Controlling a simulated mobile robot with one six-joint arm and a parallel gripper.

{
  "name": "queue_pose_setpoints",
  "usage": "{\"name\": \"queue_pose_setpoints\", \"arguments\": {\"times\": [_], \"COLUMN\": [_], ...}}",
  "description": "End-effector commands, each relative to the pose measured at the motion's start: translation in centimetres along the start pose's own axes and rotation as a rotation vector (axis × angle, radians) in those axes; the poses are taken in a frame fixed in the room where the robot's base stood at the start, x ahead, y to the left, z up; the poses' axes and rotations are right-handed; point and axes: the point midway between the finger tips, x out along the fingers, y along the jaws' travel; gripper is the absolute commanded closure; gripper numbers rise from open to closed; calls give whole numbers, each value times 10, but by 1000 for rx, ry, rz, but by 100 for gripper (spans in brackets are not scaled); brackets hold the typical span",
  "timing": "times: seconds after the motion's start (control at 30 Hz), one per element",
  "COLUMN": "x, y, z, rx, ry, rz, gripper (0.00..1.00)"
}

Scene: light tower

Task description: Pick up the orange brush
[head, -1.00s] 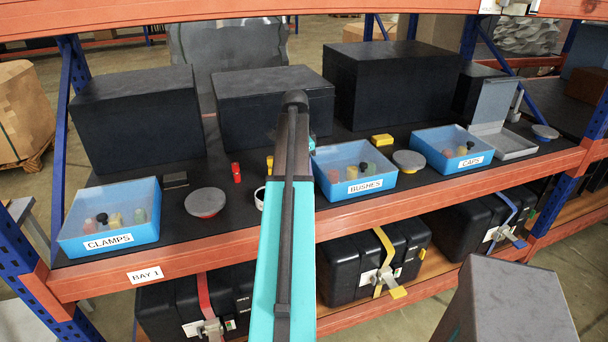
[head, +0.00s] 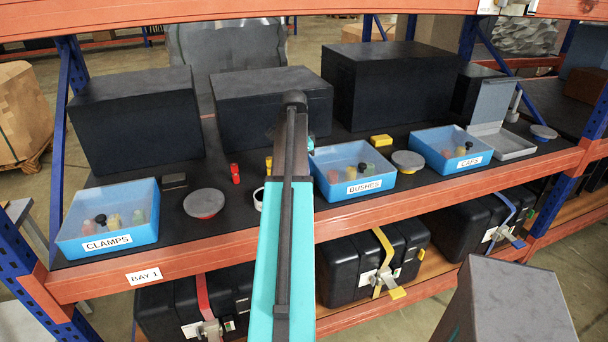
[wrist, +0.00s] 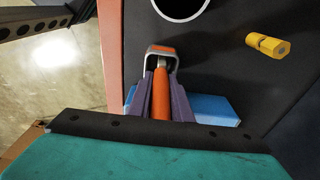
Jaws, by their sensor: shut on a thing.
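The orange brush (wrist: 161,96) shows in the wrist view as an orange handle between my two purple-grey fingers, with a grey and orange piece at its upper end. My gripper (wrist: 162,76) is shut on the handle, with a finger on each side. The lower part of the brush is hidden behind the dark edge of my gripper body. In the head view my own arm hides the gripper and the brush.
Blue bins marked CLAMPS (head: 72,244), BUSHES (head: 324,191) and CAPS (head: 432,165) stand along the shelf. A white ring (wrist: 203,8) and a yellow fitting (wrist: 268,45) lie beyond my gripper. Dark boxes (head: 140,125) stand behind. An orange beam (head: 220,247) edges the shelf.

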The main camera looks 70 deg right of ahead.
Motion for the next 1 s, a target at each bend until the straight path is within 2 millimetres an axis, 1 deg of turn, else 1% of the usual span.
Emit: {"name": "queue_pose_setpoints", "arguments": {"times": [0.17, 0.27, 0.37, 0.6, 0.8, 1.0], "x": [-9, -18, -29, -63, -85, -96], "y": [-1, -1, -2, -2, -2, -1], "z": [-1, -3, -4, -8, -11, -12], "rx": [0, 0, 0, -1, -1, 0], "ry": [0, 1, 1, 1, 1, 1], "rz": [0, -2, -1, -2, -1, -1], "gripper": [100, 100, 100, 100, 100, 100]}}
